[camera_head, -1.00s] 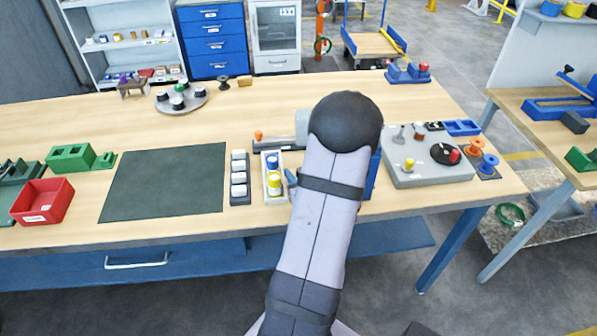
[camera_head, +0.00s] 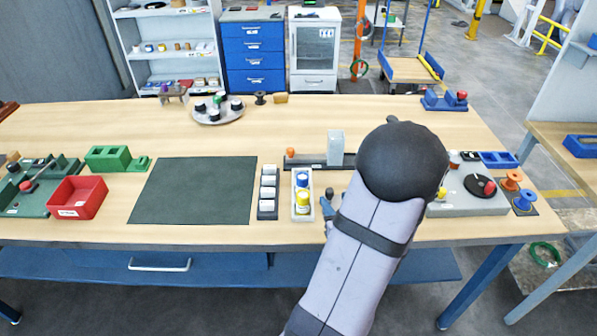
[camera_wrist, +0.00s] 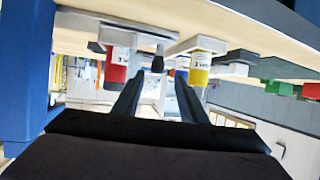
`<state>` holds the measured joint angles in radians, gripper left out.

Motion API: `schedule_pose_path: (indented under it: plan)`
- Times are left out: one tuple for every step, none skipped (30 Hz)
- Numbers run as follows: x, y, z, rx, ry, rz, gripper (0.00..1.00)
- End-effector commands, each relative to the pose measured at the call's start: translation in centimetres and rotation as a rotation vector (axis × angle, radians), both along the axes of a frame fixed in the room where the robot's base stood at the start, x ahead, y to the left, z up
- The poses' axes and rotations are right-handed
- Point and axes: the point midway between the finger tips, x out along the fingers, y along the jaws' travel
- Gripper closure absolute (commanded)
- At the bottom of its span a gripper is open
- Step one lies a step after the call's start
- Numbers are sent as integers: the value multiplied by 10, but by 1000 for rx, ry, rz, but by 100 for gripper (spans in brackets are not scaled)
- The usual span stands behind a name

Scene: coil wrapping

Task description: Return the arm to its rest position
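My arm rises from the bottom of the head view and bends at a dark rounded joint over the right part of the workbench (camera_head: 140,226). My gripper (camera_head: 329,206) shows only in part, just right of the white tray (camera_head: 303,214) with blue and yellow items; the arm hides the rest. In the wrist view my gripper (camera_wrist: 158,95) has two dark fingers standing apart with nothing held between them. Beyond them are a red item (camera_wrist: 117,70) and a yellow item (camera_wrist: 200,68), in a tilted view.
A dark green mat (camera_head: 195,190) lies left of centre, beside a rack of white blocks (camera_head: 268,193). A red bin (camera_head: 78,197) and green holders (camera_head: 108,158) stand left. A grey fixture board (camera_head: 465,205) lies right, partly behind my arm. The bench's middle back is mostly clear.

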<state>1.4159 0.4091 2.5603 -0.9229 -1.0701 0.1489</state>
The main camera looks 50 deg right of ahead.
Motion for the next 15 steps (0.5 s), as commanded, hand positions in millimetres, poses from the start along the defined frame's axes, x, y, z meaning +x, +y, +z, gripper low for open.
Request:
schedule_pose_path:
  plan:
    - [0,0,0,0,0,0,61]
    - [0,0,0,-1,0,0,61]
    - [1,0,1,-7,8,5,61]
    - [3,-1,1,-14,16,11,61]
    - [4,-2,2,-25,27,19,61]
    - [7,-3,4,-45,50,34,61]
    - [10,-4,4,-64,72,48,61]
    - [14,-5,6,-87,96,65,61]
    - [19,-8,8,-125,136,90,61]
    - [24,-9,10,-156,170,113,61]
    - [29,-11,13,-192,207,139,61]
    - [36,-14,16,-243,260,176,61]
    - [43,-16,19,-284,302,205,61]
    - [49,-17,22,-327,345,237,61]
    - [58,-19,26,-383,403,279,61]
